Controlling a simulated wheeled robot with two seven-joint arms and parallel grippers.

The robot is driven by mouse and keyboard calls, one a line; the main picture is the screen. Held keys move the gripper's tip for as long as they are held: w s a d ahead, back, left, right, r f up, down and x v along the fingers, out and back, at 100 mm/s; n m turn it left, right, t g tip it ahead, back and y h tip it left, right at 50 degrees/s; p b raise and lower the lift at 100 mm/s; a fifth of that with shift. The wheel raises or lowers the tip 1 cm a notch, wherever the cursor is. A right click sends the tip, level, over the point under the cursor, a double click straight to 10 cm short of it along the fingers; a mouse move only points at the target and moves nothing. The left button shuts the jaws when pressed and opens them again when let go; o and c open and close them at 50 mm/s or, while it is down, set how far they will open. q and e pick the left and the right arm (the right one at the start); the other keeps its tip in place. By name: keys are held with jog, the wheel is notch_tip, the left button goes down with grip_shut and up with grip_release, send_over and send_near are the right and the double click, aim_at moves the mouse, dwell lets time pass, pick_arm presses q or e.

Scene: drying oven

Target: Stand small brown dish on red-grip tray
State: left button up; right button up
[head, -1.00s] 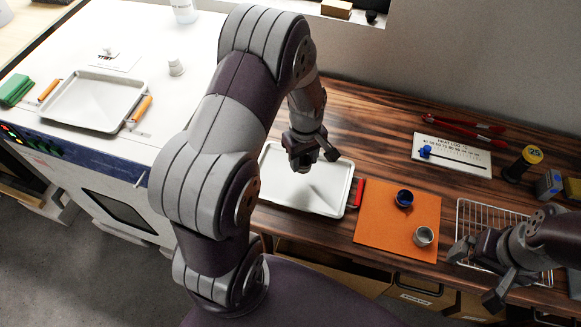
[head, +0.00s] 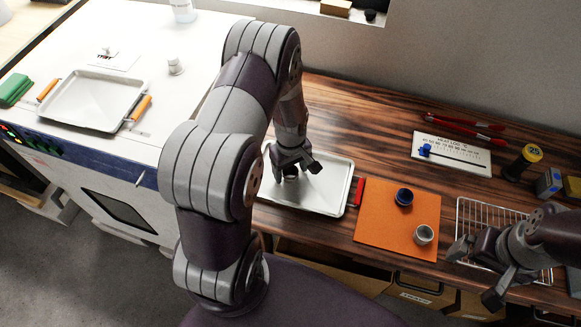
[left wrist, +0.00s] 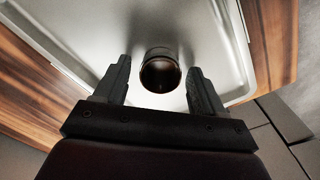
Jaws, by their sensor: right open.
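The small brown dish (left wrist: 161,72) stands upright on the pale metal tray (left wrist: 215,30), between my left fingers in the left wrist view, with a gap showing on each side. In the head view the tray (head: 325,205) lies on the wooden bench, its red grip (head: 359,191) at the right end. My left gripper (head: 292,168) is low over the tray, open around the dish, and mostly hides it there. My right gripper (head: 476,272) is open and empty, over the wire rack at lower right.
An orange-handled tray (head: 90,98) sits on the white oven (head: 190,50).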

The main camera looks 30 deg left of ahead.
pick_arm(q)
notch_tip(320, 180, up, 13)
jog(key=s+d+r+m+t, duration=0.1)
jog(key=s+d+r+m, duration=0.4)
jog(key=s+d+m, duration=0.3)
jog(key=s+m, duration=0.1)
jog(key=m, duration=0.3)
jog(key=shift+d+p, duration=0.25)
jog(key=shift+p, duration=0.05)
